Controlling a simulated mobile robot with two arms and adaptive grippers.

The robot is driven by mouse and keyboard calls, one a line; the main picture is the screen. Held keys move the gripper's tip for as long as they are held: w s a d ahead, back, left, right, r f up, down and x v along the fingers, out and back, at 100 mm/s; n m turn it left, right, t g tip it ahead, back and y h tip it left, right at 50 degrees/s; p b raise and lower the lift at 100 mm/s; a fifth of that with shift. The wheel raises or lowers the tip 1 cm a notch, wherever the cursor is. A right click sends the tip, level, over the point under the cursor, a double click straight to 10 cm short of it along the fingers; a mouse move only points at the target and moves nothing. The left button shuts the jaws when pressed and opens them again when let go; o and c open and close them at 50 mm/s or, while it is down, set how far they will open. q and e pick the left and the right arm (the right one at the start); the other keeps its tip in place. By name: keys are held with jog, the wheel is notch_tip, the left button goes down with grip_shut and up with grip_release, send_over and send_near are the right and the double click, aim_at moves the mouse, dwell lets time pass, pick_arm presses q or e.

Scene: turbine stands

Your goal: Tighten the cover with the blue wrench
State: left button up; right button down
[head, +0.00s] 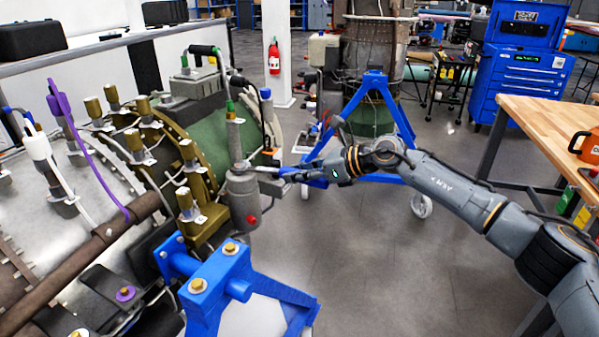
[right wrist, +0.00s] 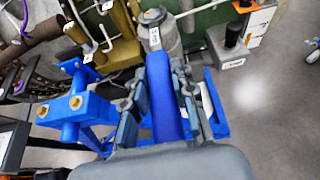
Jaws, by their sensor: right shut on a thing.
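My right gripper (head: 297,173) is shut on the blue wrench (right wrist: 165,95), beside the turbine. In the right wrist view the wrench's blue handle lies between the two fingers and its silver head (right wrist: 152,17) points away from me. The head is at the top of a grey cylindrical housing (right wrist: 167,38). In the head view this housing (head: 243,198) stands upright on the turbine's near side, with a red button low on it. I cannot tell whether the wrench head touches it or fits around a fitting. The cover is not clearly distinguishable. My left gripper is out of view.
The turbine (head: 215,135) rests on a blue stand (head: 215,285) at lower left. Another blue stand (head: 372,95) on casters is behind my right arm. A wooden workbench (head: 545,125) is at right, near a blue tool cabinet (head: 515,85). The floor between is clear.

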jog(key=shift+r, duration=0.25)
jog(key=shift+d+r+p, duration=0.15)
jog(key=shift+r+p, duration=0.15)
jog(key=shift+r, duration=0.2)
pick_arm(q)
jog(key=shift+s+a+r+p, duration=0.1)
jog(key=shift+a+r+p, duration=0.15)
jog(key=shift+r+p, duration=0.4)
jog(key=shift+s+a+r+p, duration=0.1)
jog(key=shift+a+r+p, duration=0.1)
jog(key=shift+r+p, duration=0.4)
pick_arm(e)
jog(key=shift+r, duration=2.05)
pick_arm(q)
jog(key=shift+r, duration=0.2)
